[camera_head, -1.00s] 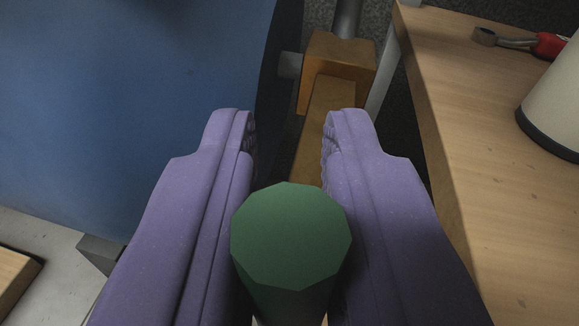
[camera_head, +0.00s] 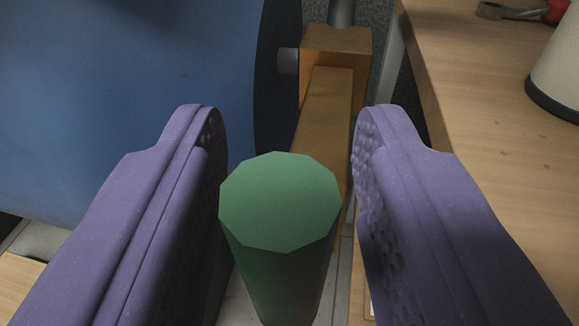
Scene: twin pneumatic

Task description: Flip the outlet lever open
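The outlet lever (camera_head: 325,110) is an orange-brown bar running from a boxy valve body (camera_head: 345,40) at upper centre toward me. A green faceted cylinder (camera_head: 280,205) stands at lower centre, in front of the bar; it looks like the lever's handle, but the join is hidden. My gripper (camera_head: 289,120) has two purple fingers, one on each side of the green cylinder. The fingers are spread, with a visible gap to the right of the cylinder and a narrower one to the left. The fingertips reach past the cylinder's top, either side of the bar.
A large blue tank (camera_head: 120,80) fills the left, close to the left finger. A wooden table (camera_head: 490,130) is on the right, carrying a cream cylindrical object (camera_head: 560,65) and a partly cut-off red-handled tool (camera_head: 525,12).

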